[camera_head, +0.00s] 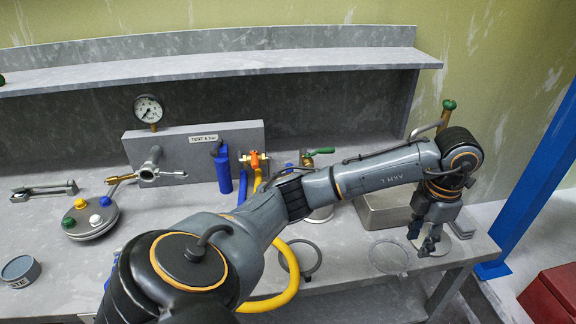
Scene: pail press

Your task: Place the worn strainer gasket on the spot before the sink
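My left arm reaches across the bench from the lower left. Its gripper (424,240) points down at the right end of the bench, beside the sink (385,213). Its fingers look apart, and I see nothing held between them. A pale round disc (461,232) lies under and behind this gripper, partly hidden by it. A thin light grey ring (371,257) lies flat in front of the sink, left of the gripper. A darker grey ring (319,262) lies farther left, beside the yellow hose. I cannot tell for sure which ring is the worn gasket. My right gripper is not in view.
A tap with a green top (447,105) rises behind the gripper. A test block (195,150) with a gauge (148,109) stands at the back. A yellow hose (291,275) curves along the front. A lid with coloured knobs (91,219) and a small tin (20,271) lie left.

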